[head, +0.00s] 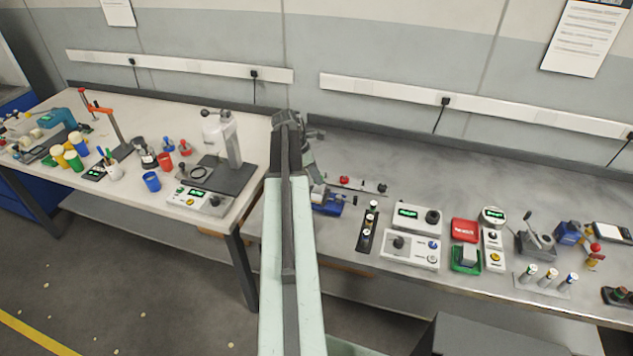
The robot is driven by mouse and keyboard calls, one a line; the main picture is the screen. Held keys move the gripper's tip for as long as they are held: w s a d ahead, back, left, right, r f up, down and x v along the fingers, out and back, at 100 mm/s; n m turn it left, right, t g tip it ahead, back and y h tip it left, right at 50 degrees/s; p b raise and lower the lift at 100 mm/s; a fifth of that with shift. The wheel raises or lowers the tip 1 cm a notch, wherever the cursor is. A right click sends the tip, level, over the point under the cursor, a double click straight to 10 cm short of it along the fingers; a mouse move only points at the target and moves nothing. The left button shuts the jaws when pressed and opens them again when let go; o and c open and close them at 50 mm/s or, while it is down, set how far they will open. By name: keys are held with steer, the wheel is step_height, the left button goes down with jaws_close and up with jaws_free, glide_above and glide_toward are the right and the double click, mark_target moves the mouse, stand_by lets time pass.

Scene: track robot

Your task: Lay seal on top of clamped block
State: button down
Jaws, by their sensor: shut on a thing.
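My arm reaches up the middle of the head view and bends down at its far end. My gripper (318,186) is low behind the arm, by the blue vise (329,205) at the left of the right-hand bench. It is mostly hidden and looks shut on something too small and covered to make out. I cannot pick out the seal. The vise is partly covered by my arm, so I cannot see a block in its jaws or whether anything lies on top.
The left bench (175,112) carries a press (232,148) and cups. The right bench's back is clear.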

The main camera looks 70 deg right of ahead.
mark_target(316, 189)
step_height(316, 189, down, 4)
steer(key=shift+r+b, duration=0.15)
steer(key=shift+b, duration=0.95)
steer(key=shift+r+p, duration=0.25)
steer(key=shift+p, duration=0.05)
steer(key=shift+f, duration=0.2)
steer(key=c, duration=1)
jaws_free()
steer(key=shift+r, duration=0.1)
steer(key=shift+c, duration=0.2)
